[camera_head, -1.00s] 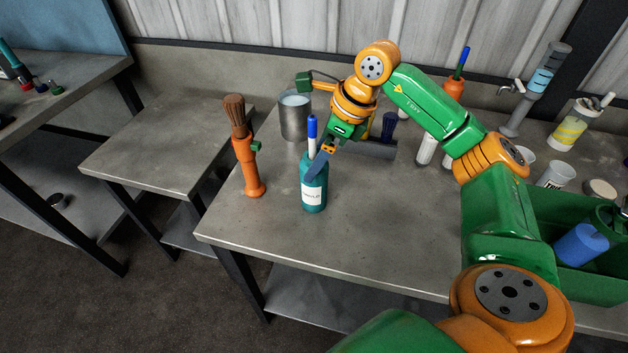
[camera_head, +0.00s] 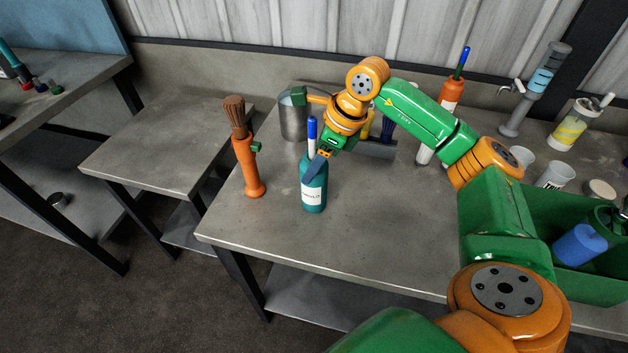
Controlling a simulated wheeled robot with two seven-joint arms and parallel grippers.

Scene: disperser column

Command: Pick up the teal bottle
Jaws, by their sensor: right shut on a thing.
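The teal bottle (camera_head: 314,192) stands upright on the grey metal table (camera_head: 385,225) near its left front part. It has a white label on its front and a white and blue piece sticking up at its top. My right gripper (camera_head: 317,165) reaches it from behind and to the right, and its jaws are shut on the upper part of the bottle. The far finger is hidden. The bottle's base appears to be on the table. My left gripper does not show.
An orange brush (camera_head: 246,160) stands just left of the bottle. A metal beaker (camera_head: 293,118) stands behind. A green crate (camera_head: 592,285) with a blue item is at the right. Several bottles and cups stand along the back right. The table in front of the bottle is clear.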

